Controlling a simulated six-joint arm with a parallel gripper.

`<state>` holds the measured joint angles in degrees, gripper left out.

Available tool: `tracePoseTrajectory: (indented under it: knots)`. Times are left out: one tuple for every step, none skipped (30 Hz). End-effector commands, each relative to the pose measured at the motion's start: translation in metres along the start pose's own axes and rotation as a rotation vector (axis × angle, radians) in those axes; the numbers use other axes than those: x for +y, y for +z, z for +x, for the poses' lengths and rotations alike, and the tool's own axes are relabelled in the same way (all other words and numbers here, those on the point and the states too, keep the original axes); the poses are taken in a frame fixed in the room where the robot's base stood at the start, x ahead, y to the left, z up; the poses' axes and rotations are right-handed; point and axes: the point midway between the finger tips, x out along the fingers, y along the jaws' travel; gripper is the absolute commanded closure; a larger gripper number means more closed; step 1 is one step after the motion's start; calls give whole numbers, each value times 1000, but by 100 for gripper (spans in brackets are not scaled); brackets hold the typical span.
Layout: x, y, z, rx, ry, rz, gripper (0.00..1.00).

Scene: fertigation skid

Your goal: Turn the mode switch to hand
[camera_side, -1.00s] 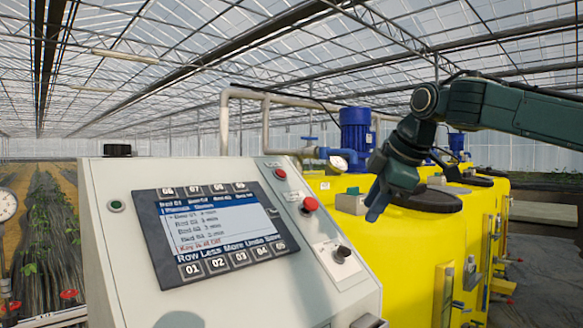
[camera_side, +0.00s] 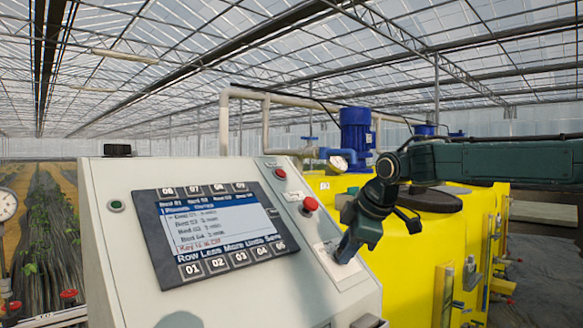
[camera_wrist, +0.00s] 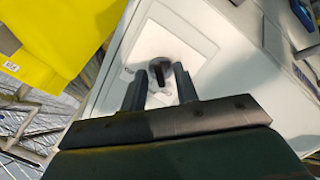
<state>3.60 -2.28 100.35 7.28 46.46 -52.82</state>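The mode switch is a black knob (camera_wrist: 158,72) on a white plate (camera_wrist: 165,45) on the sloping panel. In the wrist view it lies between the tips of my gripper (camera_wrist: 159,70), with its dark handle pointing roughly along the fingers. The two fingers are apart, one on each side, with a gap visible between each and the knob. In the side view my gripper (camera_side: 346,256) reaches down to the plate at the panel's lower right and hides the knob. I cannot make out the position labels.
The grey control cabinet (camera_side: 110,260) carries a display (camera_side: 215,232) with several keys. A green button (camera_side: 116,205) is at the left. A yellow tank (camera_side: 400,275) stands behind on the right.

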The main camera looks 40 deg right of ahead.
Motion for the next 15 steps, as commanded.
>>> tracePoseTrajectory:
  knots:
    - [0, 0, 2, -1, -1, 0, 70]
    - [0, 0, 2, -1, -1, 0, 70]
    - [0, 0, 3, -1, -1, 0, 70]
    - [0, 0, 3, -1, -1, 0, 70]
    - [0, 0, 3, 0, 0, 1, 70]
    - [0, 0, 3, 0, 0, 1, 70]
    - [0, 0, 3, 0, 0, 1, 70]
    - [0, 0, 3, 0, 0, 1, 70]
    - [0, 0, 3, 0, 0, 1, 70]
    - [0, 0, 3, 0, 0, 1, 70]
    - [0, 0, 3, 0, 0, 1, 76]
    - [0, 0, 3, 0, 0, 1, 84]
    - [0, 0, 3, 0, 0, 1, 90]
    - [0, 0, 3, 0, 0, 1, 96]
    - [0, 0, 3, 0, 0, 1, 100]
